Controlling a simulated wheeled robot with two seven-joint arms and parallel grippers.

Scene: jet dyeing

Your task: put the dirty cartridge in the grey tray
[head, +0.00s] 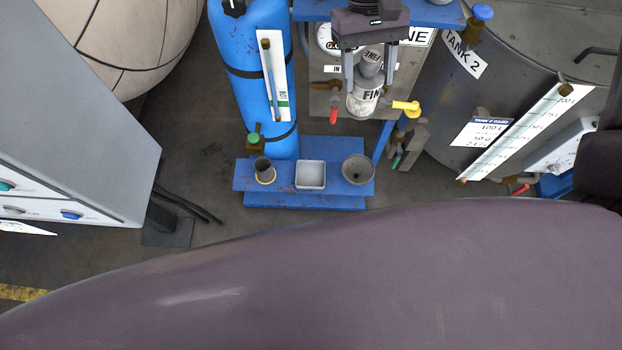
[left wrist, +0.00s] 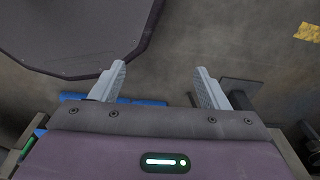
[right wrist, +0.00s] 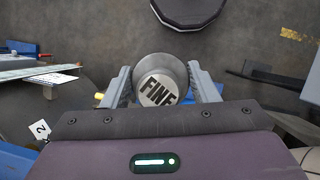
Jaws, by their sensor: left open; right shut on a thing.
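My right gripper (head: 370,82) is shut on a grey piece marked FINE (head: 371,58), at the top of the head view. In the right wrist view the FINE piece (right wrist: 157,90) sits between the fingers (right wrist: 163,85). I cannot make out a dirty cartridge by its look. The small square grey tray (head: 310,187) stands empty on the low blue stand. My left gripper (left wrist: 158,85) is open and empty in its wrist view.
The blue stand (head: 240,183) also holds a dark cup with a yellow ring (head: 265,171) and a round grey bowl (head: 358,170). A blue cylinder (head: 240,70) rises behind. Tank 2 (head: 520,50) is at right, a yellow-handled valve (head: 405,106) beside the canister, a grey cabinet (head: 75,120) at left.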

